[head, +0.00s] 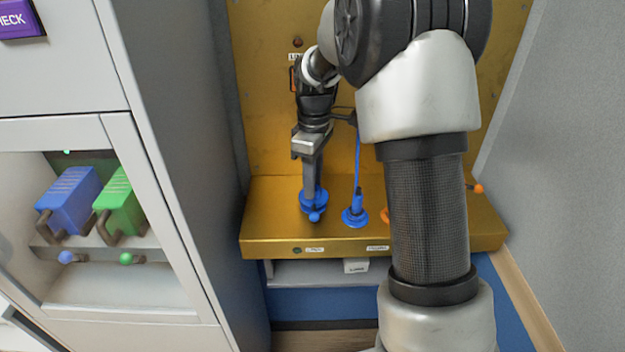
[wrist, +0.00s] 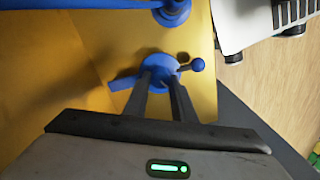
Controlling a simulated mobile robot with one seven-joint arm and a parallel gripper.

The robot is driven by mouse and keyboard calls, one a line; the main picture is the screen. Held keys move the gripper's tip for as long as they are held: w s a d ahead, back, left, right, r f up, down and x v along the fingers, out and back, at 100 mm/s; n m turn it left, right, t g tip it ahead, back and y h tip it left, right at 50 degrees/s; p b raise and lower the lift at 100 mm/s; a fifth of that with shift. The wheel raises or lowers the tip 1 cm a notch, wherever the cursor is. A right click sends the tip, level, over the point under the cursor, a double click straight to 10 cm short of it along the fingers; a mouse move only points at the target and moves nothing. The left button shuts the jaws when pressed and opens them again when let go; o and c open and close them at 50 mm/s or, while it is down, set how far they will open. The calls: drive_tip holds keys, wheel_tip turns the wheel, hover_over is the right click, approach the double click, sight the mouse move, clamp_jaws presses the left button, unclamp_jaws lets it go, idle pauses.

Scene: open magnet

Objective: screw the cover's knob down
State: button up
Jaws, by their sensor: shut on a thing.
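My gripper (head: 312,186) points down at the left part of the gold ledge. It is shut on a round blue knob (head: 313,207), with a finger on each side. In the wrist view, the fingertips (wrist: 161,76) close on the same blue knob (wrist: 160,64). A short dark stem with a blue ball (wrist: 197,64) sticks out to its right; in the head view the ball (head: 315,216) faces the front. A flat blue piece (wrist: 124,83), perhaps part of the cover, extends left. The fingers hide part of the knob, so its seating cannot be told.
A blue plug with a cable (head: 355,212) stands on the gold ledge (head: 275,235) just right of the knob. An orange part beyond it is mostly hidden by my arm. A grey cabinet (head: 185,130) with blue and green handled blocks stands close on the left.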

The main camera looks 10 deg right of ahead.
drive_tip(key=m, duration=0.7)
drive_tip(key=shift+d+r+p, duration=0.1)
drive_tip(key=shift+p, duration=0.25)
drive_tip(key=m, duration=0.6)
drive_tip(key=shift+m+t+p, duration=0.3)
drive_tip(key=shift+m+p, duration=0.05)
drive_tip(key=shift+m, duration=0.05)
drive_tip(key=m+p, duration=0.1)
drive_tip(key=m, duration=0.4)
drive_tip(key=m+p, duration=0.1)
drive_tip(key=m, duration=0.4)
drive_tip(key=shift+d, duration=0.1)
drive_tip(key=shift+m, duration=0.3)
drive_tip(key=o, duration=1.1)
drive_tip(key=shift+s, duration=0.1)
drive_tip(key=shift+c, duration=0.2)
